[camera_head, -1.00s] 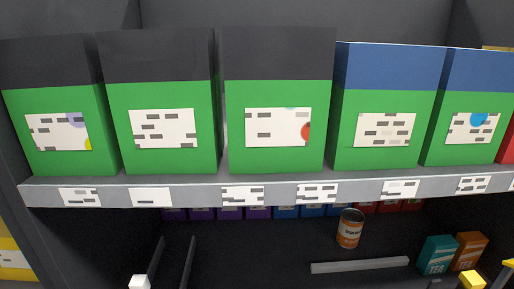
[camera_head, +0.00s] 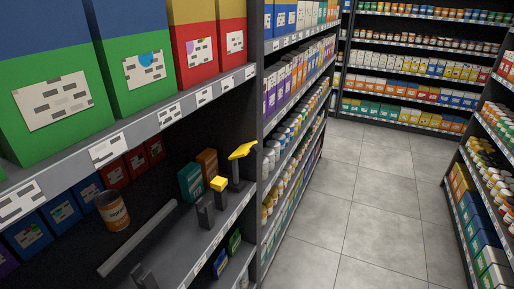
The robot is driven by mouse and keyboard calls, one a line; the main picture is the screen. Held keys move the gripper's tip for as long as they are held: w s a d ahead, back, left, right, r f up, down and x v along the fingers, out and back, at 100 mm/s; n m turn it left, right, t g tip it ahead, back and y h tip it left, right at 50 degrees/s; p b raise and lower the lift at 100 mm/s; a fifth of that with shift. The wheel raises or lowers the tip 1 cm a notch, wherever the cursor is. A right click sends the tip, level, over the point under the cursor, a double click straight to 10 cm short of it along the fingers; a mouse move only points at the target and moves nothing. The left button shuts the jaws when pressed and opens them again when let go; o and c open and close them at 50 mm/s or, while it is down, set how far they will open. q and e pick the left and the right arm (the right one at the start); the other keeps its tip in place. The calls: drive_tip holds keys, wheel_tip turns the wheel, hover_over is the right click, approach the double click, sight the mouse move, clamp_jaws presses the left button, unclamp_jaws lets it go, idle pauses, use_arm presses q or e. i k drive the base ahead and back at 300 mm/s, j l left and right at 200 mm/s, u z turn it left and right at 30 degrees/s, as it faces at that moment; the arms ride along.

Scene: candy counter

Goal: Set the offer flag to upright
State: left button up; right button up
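A yellow flag-like piece (camera_head: 242,150) sits on a short dark post at the right end of the lower shelf, close to the shelf's side panel. It looks slanted rather than upright, its right end higher. I take it to be the offer flag, but I see no lettering on it. A smaller yellow block (camera_head: 218,184) stands just left of it, by short dark uprights (camera_head: 206,211). I cannot make out either of my grippers in this view, and nothing is seen touching the flag.
A pale bar (camera_head: 138,239) lies on the lower shelf. An orange can (camera_head: 113,211), a teal tea box (camera_head: 191,182) and an orange box (camera_head: 207,162) stand behind it. The tiled aisle floor (camera_head: 378,190) at right is clear.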

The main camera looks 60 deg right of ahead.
sight(243, 151)
drive_tip(key=l+z, duration=0.1)
drive_tip(key=z, duration=0.35)
drive_tip(key=k+l+z, duration=0.1)
drive_tip(key=z, duration=0.4)
drive_tip(key=l+z, duration=0.15)
drive_tip(key=z, duration=0.3)
drive_tip(key=i+l+z, duration=0.15)
drive_tip(key=z, duration=0.2)
drive_tip(key=k, duration=0.15)
drive_tip(key=l+u, duration=0.15)
drive_tip(key=u, duration=0.65)
drive_tip(key=i+l+u, duration=0.15)
drive_tip(key=l, duration=0.15)
drive_tip(key=l+u, duration=0.2)
drive_tip(key=l, duration=0.15)
drive_tip(key=i+l+u, duration=0.15)
drive_tip(key=l, duration=0.2)
drive_tip(key=i+l, duration=0.1)
drive_tip(key=l, duration=0.4)
drive_tip(key=i+l, duration=0.1)
drive_tip(key=l, duration=0.35)
drive_tip(key=i+l+u, duration=0.1)
drive_tip(key=l, duration=0.4)
